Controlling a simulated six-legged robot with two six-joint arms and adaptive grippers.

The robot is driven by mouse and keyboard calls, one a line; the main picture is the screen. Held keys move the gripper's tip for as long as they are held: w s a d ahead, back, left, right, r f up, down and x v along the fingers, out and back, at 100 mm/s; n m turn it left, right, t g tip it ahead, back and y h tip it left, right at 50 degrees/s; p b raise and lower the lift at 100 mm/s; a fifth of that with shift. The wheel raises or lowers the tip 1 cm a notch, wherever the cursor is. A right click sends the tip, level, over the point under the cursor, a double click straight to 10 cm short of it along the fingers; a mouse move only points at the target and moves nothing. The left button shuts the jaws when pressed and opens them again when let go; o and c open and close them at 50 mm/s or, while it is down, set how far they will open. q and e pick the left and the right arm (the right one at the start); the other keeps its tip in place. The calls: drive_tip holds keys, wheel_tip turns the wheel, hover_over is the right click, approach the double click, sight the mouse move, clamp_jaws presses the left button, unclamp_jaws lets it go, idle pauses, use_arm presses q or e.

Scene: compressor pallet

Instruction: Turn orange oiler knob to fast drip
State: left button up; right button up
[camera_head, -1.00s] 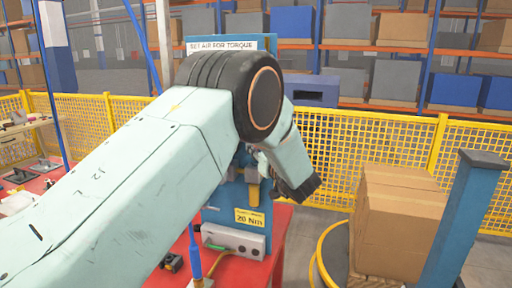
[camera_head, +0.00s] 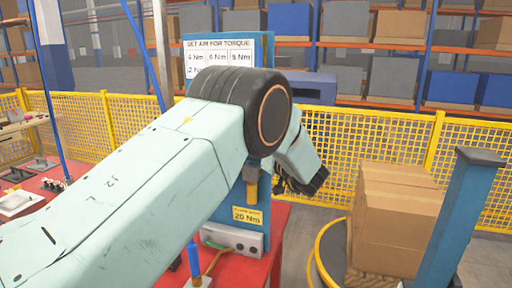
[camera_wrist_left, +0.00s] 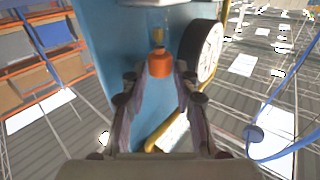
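The orange knob (camera_wrist_left: 160,65) shows in the left wrist view, at the end of a small fitting with a yellowish section (camera_wrist_left: 158,36), against a blue panel (camera_wrist_left: 118,50). My left gripper (camera_wrist_left: 161,72) is open, with its two dark fingertips on either side of the knob. A narrow gap seems to show at each side, but I cannot tell whether either finger touches it. In the head view my left arm covers much of the blue panel, and the knob is hidden. My right gripper is not in view.
A round white gauge (camera_wrist_left: 205,50) with a black rim sits close beside the right finger. In the head view, a torque sign (camera_head: 220,58), a "20 Nm" label (camera_head: 247,216) and a grey box (camera_head: 232,238) surround the arm. Cardboard boxes (camera_head: 396,220) stand at right.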

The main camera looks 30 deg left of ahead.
use_arm(q)
drive_tip(key=shift+s+a+f+m+t, duration=0.1)
drive_tip(key=shift+m+t, duration=0.2)
drive_tip(key=shift+t, duration=0.2)
drive_tip(key=shift+s+a+m+t+h+b, duration=0.1)
drive_tip(key=shift+s+m+t+h+b, duration=0.1)
drive_tip(key=shift+m+t+h, duration=0.45)
drive_tip(key=shift+s+a+m+t+h+b, duration=0.1)
drive_tip(key=shift+m+t+h+b, duration=0.1)
drive_tip(key=shift+m+t+h, duration=0.45)
drive_tip(key=shift+a+f+m+t+h+b, duration=0.1)
drive_tip(key=shift+m+t+h+b, duration=0.35)
drive_tip(key=shift+m+t+h, duration=0.75)
drive_tip(key=s+d+m+t+h+b, duration=0.1)
drive_tip(key=s+d+m+t+h, duration=0.2)
drive_tip(key=s+h, duration=0.4)
drive_tip(key=s+d+f+g+h, duration=0.1)
drive_tip(key=s+d+f+g, duration=0.2)
drive_tip(key=f, duration=0.8)
drive_tip(key=s+d+f+m+g+h+p, duration=0.1)
drive_tip(key=s+d+f+g, duration=0.2)
drive_tip(key=s+d+f, duration=0.2)
drive_tip(key=shift+s+d+f+m+g, duration=0.35)
drive_tip(key=shift+s+f, duration=1.25)
drive_tip(key=shift+f, duration=1.85)
